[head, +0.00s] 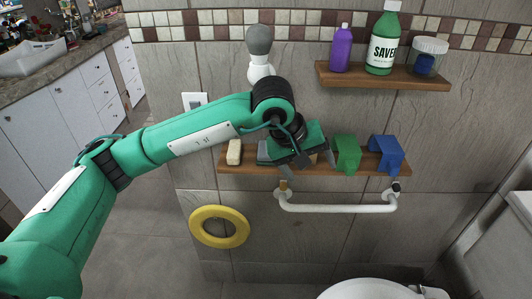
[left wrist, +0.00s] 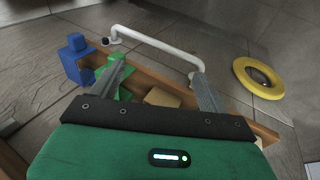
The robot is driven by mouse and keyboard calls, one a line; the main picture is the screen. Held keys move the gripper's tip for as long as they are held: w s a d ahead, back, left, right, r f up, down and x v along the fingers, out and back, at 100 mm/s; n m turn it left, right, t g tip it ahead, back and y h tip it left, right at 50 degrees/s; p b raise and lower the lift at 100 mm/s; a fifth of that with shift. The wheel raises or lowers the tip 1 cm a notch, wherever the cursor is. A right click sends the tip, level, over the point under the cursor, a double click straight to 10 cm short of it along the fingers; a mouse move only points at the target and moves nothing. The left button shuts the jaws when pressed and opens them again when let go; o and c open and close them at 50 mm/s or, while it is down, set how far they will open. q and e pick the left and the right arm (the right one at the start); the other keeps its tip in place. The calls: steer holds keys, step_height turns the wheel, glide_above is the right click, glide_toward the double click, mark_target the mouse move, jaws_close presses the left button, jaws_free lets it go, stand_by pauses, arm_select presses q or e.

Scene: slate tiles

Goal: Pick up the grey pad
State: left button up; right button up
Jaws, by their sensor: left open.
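A grey piece that looks like the grey pad (head: 264,152) is on the lower wooden shelf (head: 228,168) in the head view, partly hidden by my left gripper. I cannot make the pad out in the left wrist view. My left gripper (head: 307,165) is open over the middle of the shelf, just right of the pad. In the left wrist view its fingers (left wrist: 157,68) are spread, with a tan block (left wrist: 162,97) showing between them, apart from both. My right gripper is in neither view.
A cream block (head: 234,152) is at the shelf's left end; green (head: 346,152) and blue (head: 386,153) pieces are to the right. A white rail (head: 335,208) and yellow ring (head: 219,227) are below. An upper shelf (head: 385,77) holds bottles and a jar.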

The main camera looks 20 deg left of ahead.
arm_select(q)
steer(key=w+a+r+t+y, duration=0.1)
steer(key=w+a+r+y, duration=0.15)
steer(key=a, duration=0.25)
steer(key=w+a+r+t+y, duration=0.1)
steer(key=w+a+r+y, duration=0.15)
steer(key=a, duration=0.35)
steer(key=shift+m+t+y, duration=0.3)
steer(key=shift+y, duration=0.2)
steer(key=b+x, duration=0.1)
steer(key=x, duration=0.1)
steer(key=b+x, duration=0.1)
steer(key=x, duration=0.1)
steer(key=b+x, duration=0.1)
steer(key=x, duration=0.2)
steer(key=shift+s+f, duration=0.25)
steer(key=b+x, duration=0.1)
steer(key=x, duration=0.4)
steer(key=shift+a, duration=0.1)
steer(key=shift+w+f+b, duration=0.2)
steer(key=shift+f+b, duration=0.05)
steer(key=shift+b, duration=0.1)
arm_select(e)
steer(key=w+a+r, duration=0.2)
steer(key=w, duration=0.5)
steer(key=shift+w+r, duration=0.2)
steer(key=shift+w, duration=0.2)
arm_select(q)
steer(key=shift+c, duration=0.5)
steer(key=c, duration=1)
